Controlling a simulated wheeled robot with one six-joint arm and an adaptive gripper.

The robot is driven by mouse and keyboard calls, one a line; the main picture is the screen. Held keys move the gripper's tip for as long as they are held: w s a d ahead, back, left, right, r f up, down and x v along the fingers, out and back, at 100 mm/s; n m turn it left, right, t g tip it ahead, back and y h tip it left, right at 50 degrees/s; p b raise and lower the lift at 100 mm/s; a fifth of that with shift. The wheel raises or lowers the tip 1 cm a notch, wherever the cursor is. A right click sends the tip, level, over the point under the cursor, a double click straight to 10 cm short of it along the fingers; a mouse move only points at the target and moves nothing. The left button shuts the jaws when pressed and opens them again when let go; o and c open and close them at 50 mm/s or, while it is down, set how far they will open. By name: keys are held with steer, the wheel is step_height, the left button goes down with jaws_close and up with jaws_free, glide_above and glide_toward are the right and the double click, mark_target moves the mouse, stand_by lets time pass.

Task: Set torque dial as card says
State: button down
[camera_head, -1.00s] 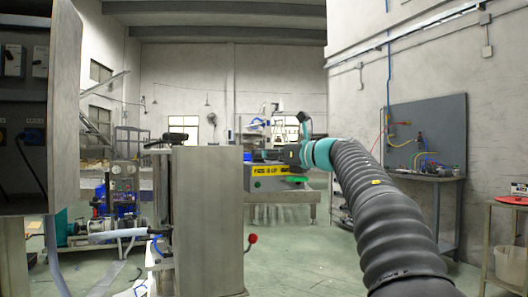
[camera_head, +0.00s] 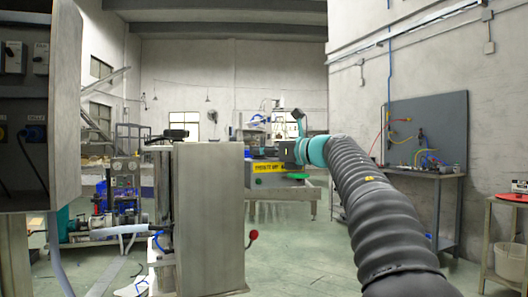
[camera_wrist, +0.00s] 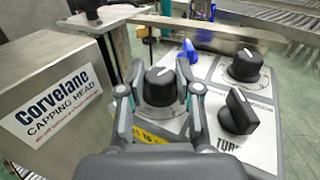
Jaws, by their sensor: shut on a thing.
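In the wrist view a round black dial (camera_wrist: 160,84) with a white pointer line sits on a light panel. My gripper (camera_wrist: 160,90) has a finger on each side of this dial and is shut on it. Two more black dials stand to the right, one at the back (camera_wrist: 245,66) and one nearer (camera_wrist: 238,112). The dials' lettering is partly hidden, so I cannot tell which is the torque dial. No readable card shows. In the head view my gripper (camera_head: 291,152) is small, at the machine with a yellow label (camera_head: 267,168).
A blue knob (camera_wrist: 190,50) stands behind the held dial. A metal box marked "Corvelane Capping Head" (camera_wrist: 55,105) is close on the left. In the head view a tall grey cabinet (camera_head: 208,220) and a red-knobbed lever (camera_head: 253,234) stand in front. Open floor lies right of it.

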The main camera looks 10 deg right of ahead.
steer(key=m+t+h, duration=0.1)
steer(key=h, duration=0.1)
steer(key=m+t+h, duration=0.1)
steer(key=shift+s+a+r+m+h, duration=0.1)
steer(key=shift+s+a+m+h, duration=0.1)
steer(key=shift+m+h, duration=0.2)
steer(key=shift+m+t+h, duration=0.8)
steer(key=shift+m+h, duration=0.5)
steer(key=shift+h, duration=0.4)
steer(key=shift+m+h, duration=0.5)
steer(key=shift+h, duration=0.3)
steer(key=c, duration=0.8)
jaws_free()
steer(key=shift+w, duration=0.1)
steer(key=shift+s+d, duration=0.3)
steer(key=shift+s, duration=1.65)
steer(key=shift+s+d, duration=0.35)
steer(key=shift+s, duration=1.65)
steer(key=shift+s+d, duration=0.3)
steer(key=shift+s, duration=1.65)
